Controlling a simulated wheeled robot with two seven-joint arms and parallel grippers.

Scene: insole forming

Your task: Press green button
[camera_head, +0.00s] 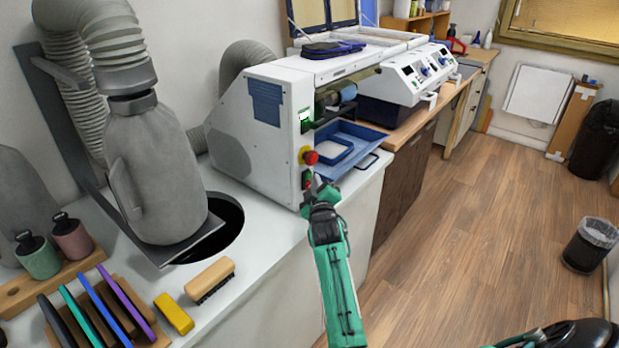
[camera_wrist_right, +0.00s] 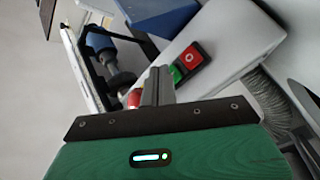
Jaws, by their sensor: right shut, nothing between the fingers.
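The green button (camera_wrist_right: 176,74) sits beside a red button (camera_wrist_right: 190,55) with a white ring, on a small dark switch plate of the white machine (camera_head: 268,125). In the head view the switch plate (camera_head: 306,179) is on the machine's front face, below a red emergency knob (camera_head: 310,157). My right gripper (camera_head: 318,184) is in front of this plate, shut and empty. In the right wrist view its closed fingertips (camera_wrist_right: 159,72) appear right next to the green button; whether they touch it I cannot tell.
The blue tray (camera_head: 368,136) juts from the machine close to my right gripper. The red knob (camera_wrist_right: 134,98) is close to the fingers. A suction hose and grey covered form (camera_head: 155,175) stand left on the white counter (camera_head: 265,240).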

